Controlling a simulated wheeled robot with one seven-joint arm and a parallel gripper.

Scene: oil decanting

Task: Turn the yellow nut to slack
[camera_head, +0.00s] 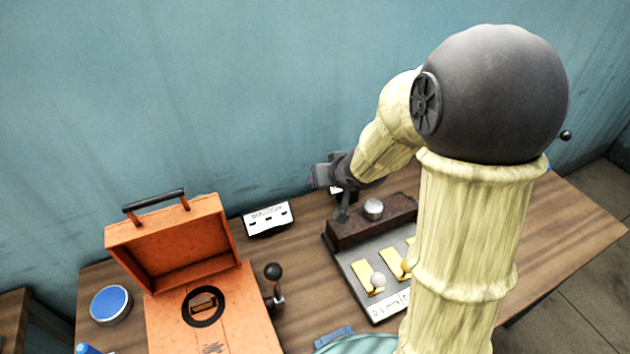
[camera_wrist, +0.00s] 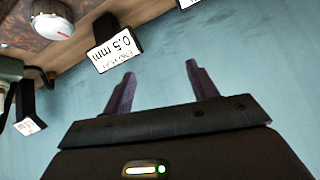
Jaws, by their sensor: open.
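I cannot make out a yellow nut for certain in either view. In the head view, a grey panel (camera_head: 364,307) on the table bears yellow plates (camera_head: 362,270), with small knobs or levers over them, partly hidden by my arm. My gripper (camera_head: 341,213) hangs near the left end of the rusty brown block at the panel's back. In the wrist view, the two dark fingers of my gripper (camera_wrist: 160,70) are apart, with only blue-green wall between them. A round silver knob (camera_wrist: 52,27) with a red mark shows at the upper left.
A white "0.5 mm" label (camera_wrist: 115,48) stands near the fingertips in the wrist view. An open orange case (camera_head: 168,245) with a black-knobbed lever (camera_head: 274,272) stands left on the wooden table. The wall is close behind.

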